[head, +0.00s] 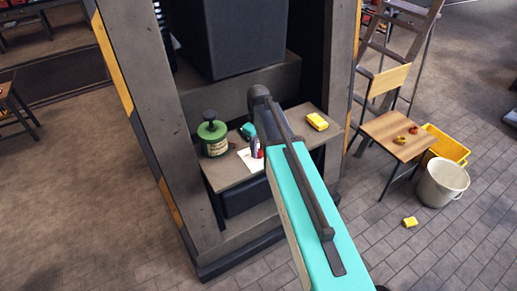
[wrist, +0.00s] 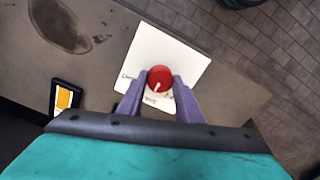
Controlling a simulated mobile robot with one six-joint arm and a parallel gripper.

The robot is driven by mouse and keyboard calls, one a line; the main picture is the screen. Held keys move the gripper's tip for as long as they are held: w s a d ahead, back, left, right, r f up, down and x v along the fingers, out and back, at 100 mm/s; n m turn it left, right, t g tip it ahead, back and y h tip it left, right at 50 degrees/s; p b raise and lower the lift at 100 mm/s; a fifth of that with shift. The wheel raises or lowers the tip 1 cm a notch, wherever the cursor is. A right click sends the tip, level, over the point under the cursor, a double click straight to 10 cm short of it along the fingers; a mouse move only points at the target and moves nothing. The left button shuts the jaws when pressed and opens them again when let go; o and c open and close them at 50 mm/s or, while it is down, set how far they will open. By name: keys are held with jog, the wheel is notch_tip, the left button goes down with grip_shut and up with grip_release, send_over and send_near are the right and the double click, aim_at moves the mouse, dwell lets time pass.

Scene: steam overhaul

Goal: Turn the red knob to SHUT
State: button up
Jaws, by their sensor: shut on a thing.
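The red knob (wrist: 159,78) sits on a square white plate (wrist: 172,50) with small lettering near its lower and left parts, too small to read. A pale pointer mark shows on the knob's face, pointing down and slightly left in the wrist view. My gripper (wrist: 160,88) has its two purple fingers shut on the knob, one at each side. In the head view the white plate (head: 248,161) lies on the bench top, and a sliver of the red knob (head: 260,154) shows beside my gripper (head: 256,150). My arm hides part of the bench.
On the bench (head: 225,179), a green tin (head: 213,138) stands left of the plate, and a yellow block (head: 317,121) lies to the right. Dark uprights (head: 150,100) frame the bench. A chair (head: 398,135), a white bucket (head: 442,184) and a yellow crate (head: 446,146) stand at right.

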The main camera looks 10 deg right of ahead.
aim_at(259, 152)
jog(key=o, duration=1)
jog(key=shift+o, duration=0.2)
jog(key=shift+r, duration=0.2)
notch_tip(259, 152, up, 14)
jog(key=b, duration=0.3)
jog(key=shift+f, duration=0.25)
jog(key=shift+s+f, duration=0.1)
